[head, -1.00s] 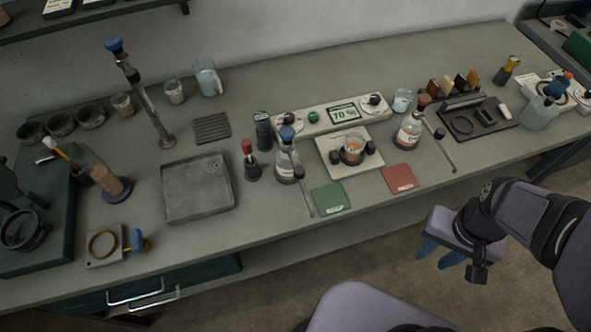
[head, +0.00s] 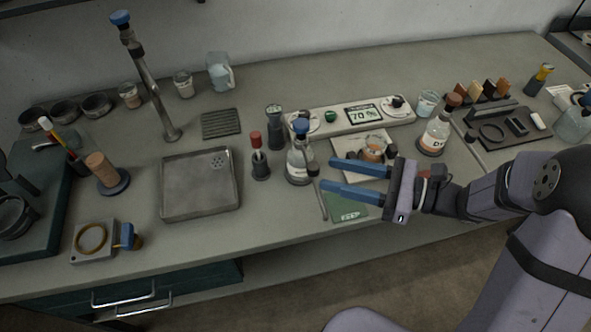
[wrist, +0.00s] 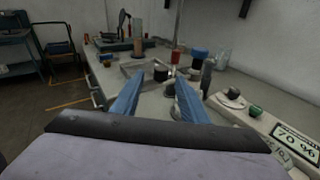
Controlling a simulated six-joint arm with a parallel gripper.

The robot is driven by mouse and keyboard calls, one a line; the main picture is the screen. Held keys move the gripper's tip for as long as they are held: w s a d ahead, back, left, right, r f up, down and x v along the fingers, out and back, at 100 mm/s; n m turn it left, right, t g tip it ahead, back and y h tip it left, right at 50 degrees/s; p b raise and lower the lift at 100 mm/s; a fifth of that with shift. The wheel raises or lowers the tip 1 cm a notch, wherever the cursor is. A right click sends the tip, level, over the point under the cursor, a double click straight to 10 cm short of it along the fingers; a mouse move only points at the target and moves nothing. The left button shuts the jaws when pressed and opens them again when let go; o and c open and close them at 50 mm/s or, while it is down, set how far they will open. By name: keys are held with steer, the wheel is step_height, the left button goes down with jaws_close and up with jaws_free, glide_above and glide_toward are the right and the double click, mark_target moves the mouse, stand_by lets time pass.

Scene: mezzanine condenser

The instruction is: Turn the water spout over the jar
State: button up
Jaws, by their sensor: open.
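The water spout is a tall grey metal column (head: 155,92) with a blue cap, standing behind the tray on the left half of the bench. A thin upright post at the top of the wrist view may be it. Two small glass jars, a left one (head: 130,97) and a right one (head: 183,85), stand behind it, one on each side; I cannot tell which is the task's jar. My gripper (head: 331,175) is open and empty, its blue fingers pointing left above the green mat, well right of the spout. In the wrist view, its fingers (wrist: 161,74) spread toward the tray.
A blue-capped bottle (head: 300,160) and a red-topped dropper bottle (head: 260,158) stand left of my fingers. The grey tray (head: 180,207) lies before the spout.

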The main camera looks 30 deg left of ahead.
steer(key=s+a+n+y+p, duration=0.1)
steer(key=a, duration=0.8)
steer(key=shift+s+a+f+g+p, duration=0.2)
steer(key=shift+s+a+g+p, duration=0.1)
steer(key=shift+a, duration=0.05)
jaws_close()
